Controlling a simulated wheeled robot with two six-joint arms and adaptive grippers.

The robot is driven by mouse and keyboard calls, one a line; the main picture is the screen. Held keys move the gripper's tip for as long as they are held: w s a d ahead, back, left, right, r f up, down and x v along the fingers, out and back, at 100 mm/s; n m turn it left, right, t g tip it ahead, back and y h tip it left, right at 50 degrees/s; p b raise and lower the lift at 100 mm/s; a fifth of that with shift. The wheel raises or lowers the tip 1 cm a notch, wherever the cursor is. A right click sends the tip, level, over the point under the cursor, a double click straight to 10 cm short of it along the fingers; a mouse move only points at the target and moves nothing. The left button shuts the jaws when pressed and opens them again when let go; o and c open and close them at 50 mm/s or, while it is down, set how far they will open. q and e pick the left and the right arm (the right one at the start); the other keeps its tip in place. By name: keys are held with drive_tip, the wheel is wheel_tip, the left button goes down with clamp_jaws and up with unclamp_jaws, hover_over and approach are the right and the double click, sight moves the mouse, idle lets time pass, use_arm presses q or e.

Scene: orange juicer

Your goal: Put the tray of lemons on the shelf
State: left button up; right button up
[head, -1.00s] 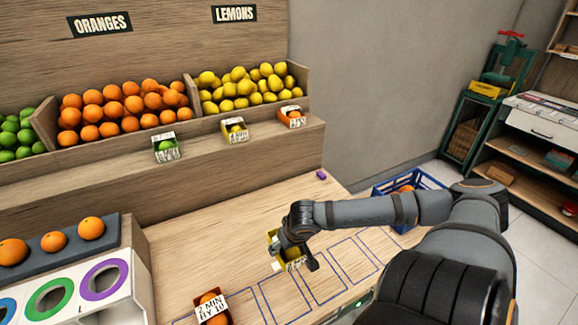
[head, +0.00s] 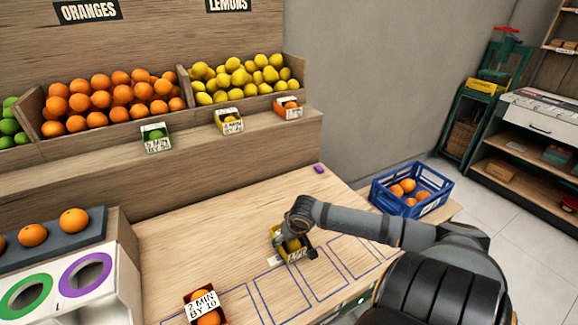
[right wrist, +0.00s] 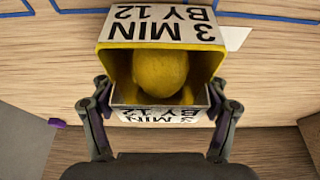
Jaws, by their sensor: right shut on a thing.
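The yellow tray of lemons (head: 276,241) is over the wooden counter, partly hidden by my right gripper in the head view. In the right wrist view the tray (right wrist: 118,66) has white "3 MIN BY 12" labels and a lemon (right wrist: 160,72) inside. My right gripper (right wrist: 160,112) is shut on the tray, with a finger on each side. I cannot tell if the tray touches the counter. The wooden shelf (head: 195,135) runs behind, below the fruit bins. Another yellow lemon tray (head: 229,121) stands on it. My left gripper is out of view.
A green tray (head: 156,138) and an orange tray (head: 289,107) also stand on the shelf. A red orange tray (head: 206,306) is on the counter near blue outlines. A blue crate (head: 412,190) of oranges is at right. A small purple block (head: 319,169) lies at the back.

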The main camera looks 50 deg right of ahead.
drive_tip(key=shift+f, duration=0.15)
drive_tip(key=o, duration=1.3)
drive_tip(key=p+v, duration=1.1)
drive_tip(key=shift+r, duration=0.25)
drive_tip(key=shift+s+r+p, duration=0.25)
drive_tip(key=shift+r+p, duration=0.15)
drive_tip(key=shift+p, duration=0.3)
